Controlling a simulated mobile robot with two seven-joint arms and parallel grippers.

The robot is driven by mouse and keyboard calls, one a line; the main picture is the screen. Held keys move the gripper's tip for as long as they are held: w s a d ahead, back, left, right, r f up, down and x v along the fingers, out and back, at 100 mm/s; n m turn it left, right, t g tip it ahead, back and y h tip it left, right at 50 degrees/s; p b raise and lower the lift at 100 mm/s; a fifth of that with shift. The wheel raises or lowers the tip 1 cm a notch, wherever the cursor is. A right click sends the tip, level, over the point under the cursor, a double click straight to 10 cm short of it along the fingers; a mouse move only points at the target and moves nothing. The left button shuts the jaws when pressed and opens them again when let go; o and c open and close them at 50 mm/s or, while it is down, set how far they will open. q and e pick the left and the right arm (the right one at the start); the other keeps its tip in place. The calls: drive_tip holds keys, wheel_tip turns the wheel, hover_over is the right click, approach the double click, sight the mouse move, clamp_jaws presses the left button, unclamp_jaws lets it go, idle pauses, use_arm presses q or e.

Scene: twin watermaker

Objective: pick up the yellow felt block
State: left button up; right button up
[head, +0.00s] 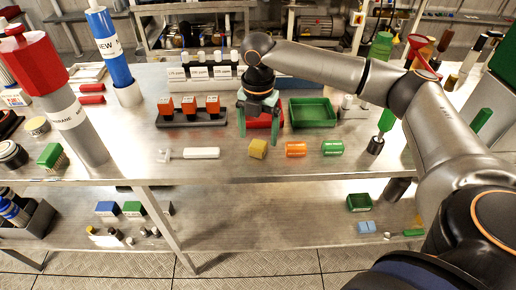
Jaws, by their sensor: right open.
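The yellow felt block (258,148) lies on the metal bench top near its front edge, left of an orange cylinder. My right gripper (259,130) hangs over the bench just behind the block, with its greenish fingers spread and pointing down. The fingers look apart from the block, though the exact gap is hard to tell. A red object (262,120) shows behind and between the fingers, partly hidden by them. My left gripper does not show.
An orange cylinder (296,149) and a green cylinder (332,148) lie right of the block. A white T-shaped piece (200,153) lies left. A green tray (312,113) and a dark rack with orange-topped blocks (190,119) stand further back.

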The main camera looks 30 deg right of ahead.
sight(258, 144)
wheel_tip(258, 144, down, 5)
drive_tip(key=shift+w+r, duration=0.15)
clamp_jaws()
idle(0.7)
drive_tip(key=shift+r, duration=0.1)
